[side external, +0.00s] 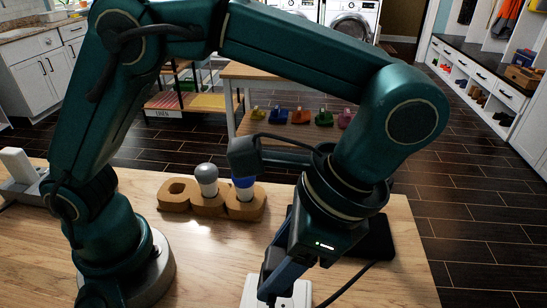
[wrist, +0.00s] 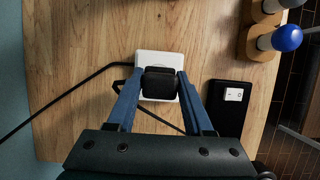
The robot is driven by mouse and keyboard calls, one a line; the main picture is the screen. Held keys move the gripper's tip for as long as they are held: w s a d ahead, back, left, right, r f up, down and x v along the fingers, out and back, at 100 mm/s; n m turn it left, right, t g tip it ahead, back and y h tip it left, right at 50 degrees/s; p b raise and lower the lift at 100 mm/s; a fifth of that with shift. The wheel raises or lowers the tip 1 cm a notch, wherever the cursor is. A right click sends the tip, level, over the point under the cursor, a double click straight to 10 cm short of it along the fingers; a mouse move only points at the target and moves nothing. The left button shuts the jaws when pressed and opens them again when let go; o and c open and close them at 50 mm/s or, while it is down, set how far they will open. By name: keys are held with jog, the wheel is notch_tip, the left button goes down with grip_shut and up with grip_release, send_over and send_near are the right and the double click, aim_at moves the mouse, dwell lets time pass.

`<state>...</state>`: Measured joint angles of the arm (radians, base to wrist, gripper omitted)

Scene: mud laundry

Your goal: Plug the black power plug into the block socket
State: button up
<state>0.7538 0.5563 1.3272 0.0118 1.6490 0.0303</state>
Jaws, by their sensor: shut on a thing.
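The black power plug (wrist: 160,84) is held between the blue fingers of my gripper (wrist: 160,88) in the wrist view. The white block socket (wrist: 157,56) lies flat on the wooden table directly beneath it, partly covered by the plug. In the side external view the socket (side external: 302,294) is at the bottom edge, with my gripper (side external: 270,286) low over it. The fingers hide the plug there. I cannot tell whether the plug's prongs are in the socket or just above it.
A black slab (wrist: 229,122) with a small white piece on it lies right of the socket. A wooden holder (side external: 178,196) with grey-topped and blue-topped items stands farther back. A black cord (wrist: 72,88) runs left across the table (wrist: 75,50).

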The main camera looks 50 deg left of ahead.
aim_at(275, 305)
jog(key=shift+f, duration=2.7)
jog(key=shift+f, duration=0.6)
jog(key=o, duration=1.3)
jog(key=shift+o, duration=0.2)
jog(key=shift+v, duration=2.55)
jog(key=shift+a, duration=0.1)
